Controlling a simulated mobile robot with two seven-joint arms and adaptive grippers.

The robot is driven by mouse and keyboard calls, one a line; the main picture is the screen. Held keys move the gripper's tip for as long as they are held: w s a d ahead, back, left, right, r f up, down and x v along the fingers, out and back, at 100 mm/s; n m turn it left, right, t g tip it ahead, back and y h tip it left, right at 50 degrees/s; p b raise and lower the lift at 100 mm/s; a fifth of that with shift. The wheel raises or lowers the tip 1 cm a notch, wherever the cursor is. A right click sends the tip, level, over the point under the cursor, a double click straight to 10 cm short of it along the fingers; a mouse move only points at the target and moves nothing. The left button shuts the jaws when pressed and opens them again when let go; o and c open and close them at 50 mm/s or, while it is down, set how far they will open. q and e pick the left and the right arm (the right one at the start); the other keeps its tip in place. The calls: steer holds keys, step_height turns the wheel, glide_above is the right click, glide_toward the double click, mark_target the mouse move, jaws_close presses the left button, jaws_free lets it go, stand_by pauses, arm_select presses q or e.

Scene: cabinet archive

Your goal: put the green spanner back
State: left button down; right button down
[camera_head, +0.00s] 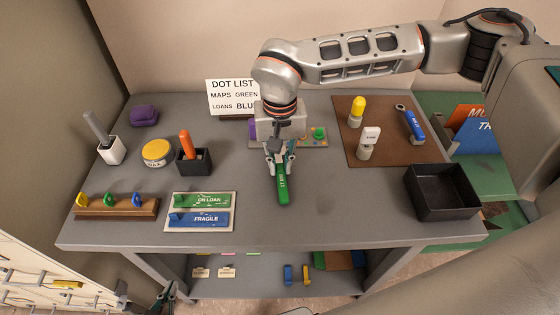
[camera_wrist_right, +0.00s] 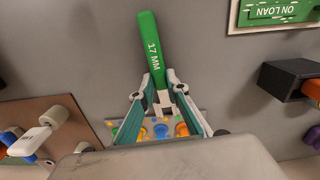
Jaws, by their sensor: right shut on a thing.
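The green spanner (camera_head: 283,186), marked 17 MM in the wrist view (camera_wrist_right: 149,55), is held in my right gripper (camera_head: 280,160). My right gripper's fingers are shut on its metal end, in front of a board with coloured knobs (camera_head: 317,140). The spanner's green handle points toward the front of the table. I cannot tell whether it touches the tabletop. A blue spanner (camera_head: 414,126) lies on the brown mat (camera_head: 385,150) at the right. My left gripper (camera_head: 165,299) shows only partly at the lower left, below the table edge; its opening is unclear.
A white pegboard (camera_head: 40,275) with hooks and a yellow item stands at lower left. A black bin (camera_head: 440,192) is at the table's right, a key rack (camera_head: 117,207) and label plate (camera_head: 200,212) at front left. The front middle of the table is clear.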

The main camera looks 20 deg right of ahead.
steer(key=shift+f, duration=0.45)
steer(key=c, duration=1.9)
jaws_free()
steer(key=shift+o, duration=0.4)
steer(key=o, duration=0.4)
steer(key=shift+r, duration=0.15)
steer(key=shift+r+p, duration=1.95)
steer(key=shift+r, duration=1)
